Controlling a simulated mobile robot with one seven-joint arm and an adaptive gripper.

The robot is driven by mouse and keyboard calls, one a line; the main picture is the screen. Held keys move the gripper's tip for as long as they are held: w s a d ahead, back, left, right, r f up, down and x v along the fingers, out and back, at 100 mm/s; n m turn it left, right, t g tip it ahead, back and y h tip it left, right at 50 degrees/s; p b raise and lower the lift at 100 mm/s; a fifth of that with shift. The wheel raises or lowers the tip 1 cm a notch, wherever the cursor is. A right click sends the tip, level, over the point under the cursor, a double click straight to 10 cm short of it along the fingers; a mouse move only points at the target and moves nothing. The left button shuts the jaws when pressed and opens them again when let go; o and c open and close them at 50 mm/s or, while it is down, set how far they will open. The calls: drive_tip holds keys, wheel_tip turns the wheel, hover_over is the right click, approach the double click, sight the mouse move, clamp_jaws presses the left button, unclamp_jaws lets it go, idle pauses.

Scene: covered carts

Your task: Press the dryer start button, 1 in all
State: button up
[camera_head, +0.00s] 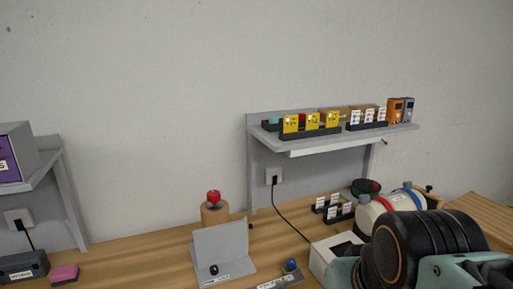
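Several button-like knobs show, and I cannot read which is the dryer start button. A red knob (213,197) tops a brown cylinder (214,214) behind a grey sloped panel (226,248). A small black knob (213,269) sits low on that panel, above a label too small to read. A blue knob (290,265) stands at a small labelled grey base (279,281) to the right. My arm fills the lower right corner, and no gripper fingers show.
A wall shelf (350,139) holds yellow, white and orange boxes. A black cord runs from an outlet (273,176) down to the table. A pink block (65,273) and a dark labelled box (23,267) lie at left. A white cylinder with coloured bands (376,217) lies behind my arm.

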clamp_jaws()
idle(1.4)
